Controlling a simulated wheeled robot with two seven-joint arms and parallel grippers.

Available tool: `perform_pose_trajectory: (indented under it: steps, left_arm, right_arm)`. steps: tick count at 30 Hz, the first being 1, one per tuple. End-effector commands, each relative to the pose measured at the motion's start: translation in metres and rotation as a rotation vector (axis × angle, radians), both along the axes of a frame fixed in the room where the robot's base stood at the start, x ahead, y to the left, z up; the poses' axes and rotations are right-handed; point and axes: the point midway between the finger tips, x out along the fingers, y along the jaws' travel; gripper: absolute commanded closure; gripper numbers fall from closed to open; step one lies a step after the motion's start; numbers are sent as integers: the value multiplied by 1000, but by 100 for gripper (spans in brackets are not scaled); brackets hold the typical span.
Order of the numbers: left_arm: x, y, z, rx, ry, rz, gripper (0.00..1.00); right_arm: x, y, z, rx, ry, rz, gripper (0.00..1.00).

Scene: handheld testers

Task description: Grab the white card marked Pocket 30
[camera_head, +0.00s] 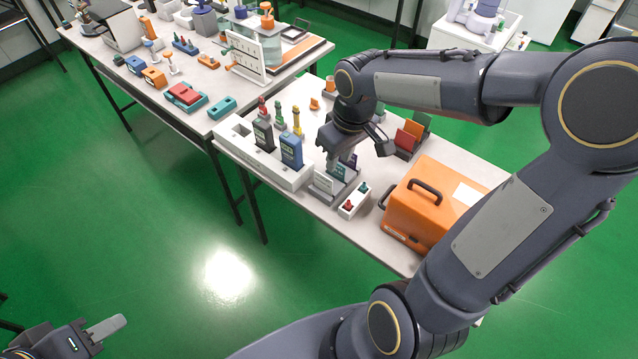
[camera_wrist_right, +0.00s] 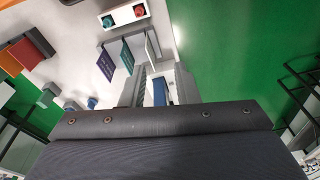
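A white card (camera_head: 324,181) stands upright at the front-left of a grey holder (camera_head: 318,192) on the nearer table, with a teal card (camera_head: 338,170) and a purple card behind it. Any print on the white card is too small to read. In the right wrist view the white card (camera_wrist_right: 151,47) lies just beyond the fingertips, beside the teal card (camera_wrist_right: 126,57) and purple card (camera_wrist_right: 105,66). My right gripper (camera_wrist_right: 161,72) is open, pointing down by the holder, with nothing visibly gripped. My left gripper (camera_head: 106,328) is over the floor at lower left; its finger gap is not discernible.
A blue tester (camera_head: 291,150) and a dark tester (camera_head: 263,134) stand in a white rack left of the gripper. A white box with red and green knobs (camera_head: 354,201) is in front. An orange case (camera_head: 425,205) stands at right. Another crowded table is behind left.

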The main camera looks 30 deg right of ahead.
Motion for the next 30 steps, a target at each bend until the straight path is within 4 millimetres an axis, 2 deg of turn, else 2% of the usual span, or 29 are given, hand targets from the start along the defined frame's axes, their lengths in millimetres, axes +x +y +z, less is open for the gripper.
perform_pose_trajectory:
  steps: [1,3,6,9,15,30]
  left_arm:
    - [0,0,1,0,0,0,64]
    - [0,0,2,0,0,0,64]
    - [0,0,2,0,0,0,64]
    - [0,0,3,0,0,0,64]
    - [0,0,4,0,0,0,64]
    - [0,0,12,0,0,0,64]
  right_arm:
    - [19,-3,-16,-17,39,39,72]
    - [38,-7,-33,-39,73,85,72]
    - [58,-9,-55,-56,106,134,72]
    - [70,-11,-69,-67,123,164,72]
    - [75,-11,-91,-72,136,179,72]
    - [69,-12,-152,-70,134,178,72]
